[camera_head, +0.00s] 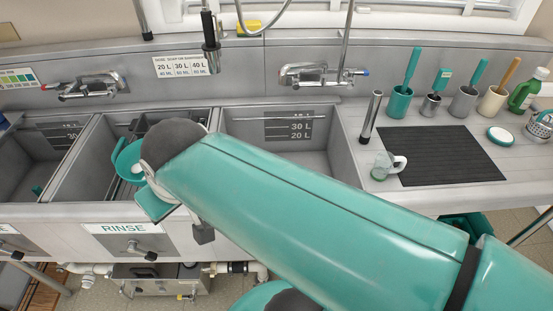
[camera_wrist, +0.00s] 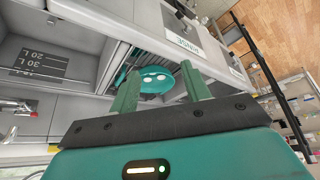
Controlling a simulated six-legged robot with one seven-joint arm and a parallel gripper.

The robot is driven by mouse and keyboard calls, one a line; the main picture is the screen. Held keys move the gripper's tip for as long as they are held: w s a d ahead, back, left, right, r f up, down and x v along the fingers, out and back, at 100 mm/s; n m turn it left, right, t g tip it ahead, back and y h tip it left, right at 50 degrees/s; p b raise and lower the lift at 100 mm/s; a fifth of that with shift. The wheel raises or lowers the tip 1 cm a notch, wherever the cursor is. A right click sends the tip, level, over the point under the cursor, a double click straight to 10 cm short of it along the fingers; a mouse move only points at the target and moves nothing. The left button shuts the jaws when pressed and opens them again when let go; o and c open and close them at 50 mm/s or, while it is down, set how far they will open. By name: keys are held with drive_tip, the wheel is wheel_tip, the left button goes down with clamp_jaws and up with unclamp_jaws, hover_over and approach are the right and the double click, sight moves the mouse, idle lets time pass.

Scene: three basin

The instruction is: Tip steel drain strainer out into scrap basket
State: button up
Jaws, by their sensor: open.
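My gripper (camera_wrist: 158,86) is open in the wrist view, with its two green fingers spread apart. A teal round object with two pale spots (camera_wrist: 157,78) shows between and beyond the fingers, inside the rinse basin; I cannot tell whether they touch it. In the head view my arm reaches left over the rinse basin (camera_head: 87,170) and hides my fingertips. A dark metal box-like insert (camera_head: 178,117) shows at the back of that basin, partly behind my arm; I cannot tell whether it is the scrap basket. I cannot make out the steel drain strainer.
The right basin (camera_head: 330,165) looks empty. Faucets (camera_head: 312,75) and a hanging sprayer (camera_head: 210,35) stand behind the basins.

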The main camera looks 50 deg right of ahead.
drive_tip(key=w+d+f+m+g+h, duration=0.1)
drive_tip(key=w+d+f+m, duration=0.2)
drive_tip(key=d, duration=0.4)
drive_tip(key=w+d+f+g, duration=0.1)
drive_tip(key=w+d+f, duration=0.25)
drive_tip(key=d, duration=0.35)
drive_tip(key=w+d+f+m+g+h, duration=0.1)
drive_tip(key=w+d+f+m+g, duration=0.1)
drive_tip(key=w+d, duration=0.35)
drive_tip(key=s+d+f+m, duration=0.1)
drive_tip(key=s+d+f, duration=0.1)
drive_tip(key=d+f, duration=0.4)
drive_tip(key=s+d+f+m+g+y, duration=0.1)
drive_tip(key=s+d+f+m, duration=0.1)
drive_tip(key=d+f, duration=0.4)
drive_tip(key=s+d+f+m+y, duration=0.1)
drive_tip(key=s+d+f, duration=0.1)
drive_tip(key=d+f, duration=0.5)
drive_tip(key=shift+d, duration=1.1)
wheel_tip(320, 180, down, 14)
drive_tip(key=shift+r, duration=0.25)
clamp_jaws()
